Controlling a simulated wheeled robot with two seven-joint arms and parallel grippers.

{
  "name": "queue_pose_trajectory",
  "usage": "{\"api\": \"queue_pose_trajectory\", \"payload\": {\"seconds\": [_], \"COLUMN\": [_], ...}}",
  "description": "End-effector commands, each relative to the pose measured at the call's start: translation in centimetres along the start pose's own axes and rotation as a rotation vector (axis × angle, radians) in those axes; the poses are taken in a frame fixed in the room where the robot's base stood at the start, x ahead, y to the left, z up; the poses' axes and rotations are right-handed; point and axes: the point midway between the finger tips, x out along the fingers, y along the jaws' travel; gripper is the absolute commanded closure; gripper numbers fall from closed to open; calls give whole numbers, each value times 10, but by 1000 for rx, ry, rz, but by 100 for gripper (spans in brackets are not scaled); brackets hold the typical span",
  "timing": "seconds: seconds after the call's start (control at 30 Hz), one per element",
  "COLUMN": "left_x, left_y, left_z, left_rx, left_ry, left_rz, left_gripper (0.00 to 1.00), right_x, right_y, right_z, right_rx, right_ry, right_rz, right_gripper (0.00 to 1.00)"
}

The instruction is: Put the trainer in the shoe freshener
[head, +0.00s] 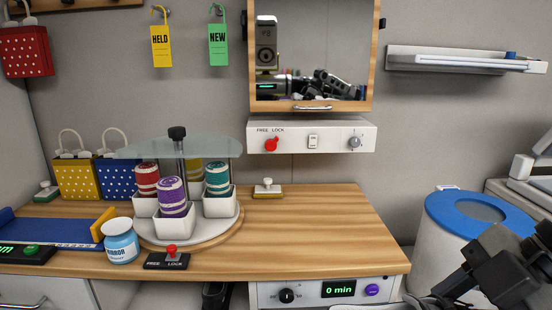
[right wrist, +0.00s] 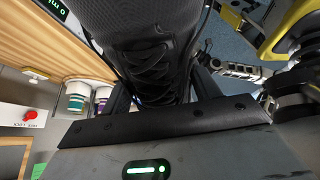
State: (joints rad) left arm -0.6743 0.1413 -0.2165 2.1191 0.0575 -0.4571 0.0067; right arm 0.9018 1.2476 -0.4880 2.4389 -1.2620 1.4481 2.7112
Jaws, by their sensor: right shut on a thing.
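A black trainer (right wrist: 150,50) with dark laces fills the top middle of the right wrist view. My right gripper (right wrist: 165,90) is shut on it, with one dark finger on each side. In the head view, my dark right arm enters at the lower right, and the picture's bottom edge cuts off much of what it holds. A white front panel (head: 268,291) under the worktop has a dial, a "0 min" display and a purple button; it may be the shoe freshener, and its lower part is out of view. My left gripper is not in view.
A wooden worktop (head: 330,225) carries a glass-topped carousel (head: 218,148) with coloured cups, a blue-white jar (head: 121,243) and a lever box (head: 168,260). Its right part is bare. A blue-lidded white bin (head: 440,235) stands to the right. A dark object (head: 215,294) shows below the worktop.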

Motion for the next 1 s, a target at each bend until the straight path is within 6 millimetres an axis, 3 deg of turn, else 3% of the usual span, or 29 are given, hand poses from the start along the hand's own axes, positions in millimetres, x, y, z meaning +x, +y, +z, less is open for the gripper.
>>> {"api": "queue_pose_trajectory", "payload": {"seconds": [0.53,0.8,1.0], "left_x": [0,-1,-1], "left_y": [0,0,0], "left_z": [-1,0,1], "left_rx": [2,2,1], "left_ry": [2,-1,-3], "left_rz": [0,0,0], "left_gripper": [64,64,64], "right_x": [50,91,104], "right_y": [50,75,78], "right_z": [18,52,70], "right_rx": [173,443,553], "right_ry": [-19,-64,-86], "right_rz": [97,254,332], "right_gripper": [70,70,70]}}
